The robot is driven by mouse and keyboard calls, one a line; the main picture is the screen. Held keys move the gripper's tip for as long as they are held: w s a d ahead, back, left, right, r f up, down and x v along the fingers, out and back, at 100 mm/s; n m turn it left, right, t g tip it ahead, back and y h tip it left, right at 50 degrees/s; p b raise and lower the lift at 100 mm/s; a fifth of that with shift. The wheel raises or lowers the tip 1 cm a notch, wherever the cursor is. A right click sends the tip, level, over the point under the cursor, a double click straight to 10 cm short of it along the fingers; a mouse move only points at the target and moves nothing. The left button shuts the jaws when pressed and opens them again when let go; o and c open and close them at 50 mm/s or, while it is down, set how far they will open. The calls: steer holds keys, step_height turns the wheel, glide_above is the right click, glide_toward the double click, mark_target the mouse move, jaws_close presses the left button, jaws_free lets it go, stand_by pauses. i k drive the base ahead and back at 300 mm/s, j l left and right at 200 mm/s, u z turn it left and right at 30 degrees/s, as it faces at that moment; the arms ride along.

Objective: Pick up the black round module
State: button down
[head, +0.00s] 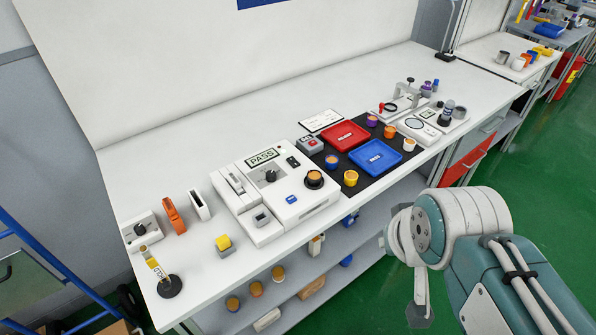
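A black round module with an orange top (314,179) sits upright on the right part of the white test fixture (277,217), near the bench's front edge. It is the closest match to the black round module. A flat black disc (170,287) also lies at the bench's front left, below a yellow tag. My arm is at the lower right, off the front of the bench and apart from these objects. I cannot make out gripper fingers, and a grey part below the arm is unclear.
A black mat holds a red tray (346,135), a blue tray (375,156) and several small round parts. A yellow-and-grey block (224,245) and an orange tool (173,215) are left of the fixture. The rear left bench top is clear. A lower shelf holds loose parts.

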mark_target(314, 177)
steer(key=i+l, duration=0.3)
steer(key=l, duration=0.15)
steer(key=i+l+u, duration=0.1)
steer(key=i+l, duration=0.2)
steer(key=l, duration=0.15)
